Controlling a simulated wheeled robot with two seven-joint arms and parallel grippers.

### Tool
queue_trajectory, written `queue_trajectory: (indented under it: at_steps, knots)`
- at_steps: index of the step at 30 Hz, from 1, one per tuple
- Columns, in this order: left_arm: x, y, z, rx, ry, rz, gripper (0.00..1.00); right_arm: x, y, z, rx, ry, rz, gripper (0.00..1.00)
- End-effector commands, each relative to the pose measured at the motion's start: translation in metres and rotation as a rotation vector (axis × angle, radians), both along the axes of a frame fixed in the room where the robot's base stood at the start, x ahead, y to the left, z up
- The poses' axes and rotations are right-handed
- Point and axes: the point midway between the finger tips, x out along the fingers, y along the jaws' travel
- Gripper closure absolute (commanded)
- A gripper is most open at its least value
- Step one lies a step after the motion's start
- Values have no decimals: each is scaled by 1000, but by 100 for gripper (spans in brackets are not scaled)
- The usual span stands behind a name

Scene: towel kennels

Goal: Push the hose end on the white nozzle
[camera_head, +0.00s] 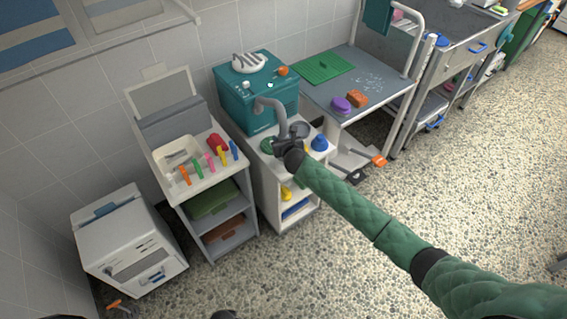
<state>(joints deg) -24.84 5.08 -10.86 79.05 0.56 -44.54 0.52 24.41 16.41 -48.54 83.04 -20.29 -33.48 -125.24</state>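A teal box-shaped machine (232,103) stands on a white cabinet against the tiled wall. A grey hose (275,106) arches from its front face down to my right gripper (283,139). My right arm comes in from the right, and its dark gripper appears shut on the lower end of the hose, above the cabinet top. The fingers are small and partly merge with the hose. A small white fitting (246,85) sits on the machine's top; I cannot tell whether it is the white nozzle. The hose's very end is hidden by the gripper. My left gripper is not in view.
A blue cone-shaped item (320,142) and a green round item (267,146) lie close to the gripper on the cabinet top. A cart with colored tools (209,162) stands left. A grey table (372,73) stands right.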

Motion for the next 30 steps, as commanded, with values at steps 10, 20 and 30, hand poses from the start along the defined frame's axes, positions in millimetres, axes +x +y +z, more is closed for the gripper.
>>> queue_trajectory:
  at_steps: [10,20,30]
  knots:
    - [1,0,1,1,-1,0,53,0,0,0,0,-1,0,92]
    - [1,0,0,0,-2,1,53,0,0,-2,-1,-1,0,92]
    - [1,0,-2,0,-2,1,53,0,0,-8,-1,-1,0,92]
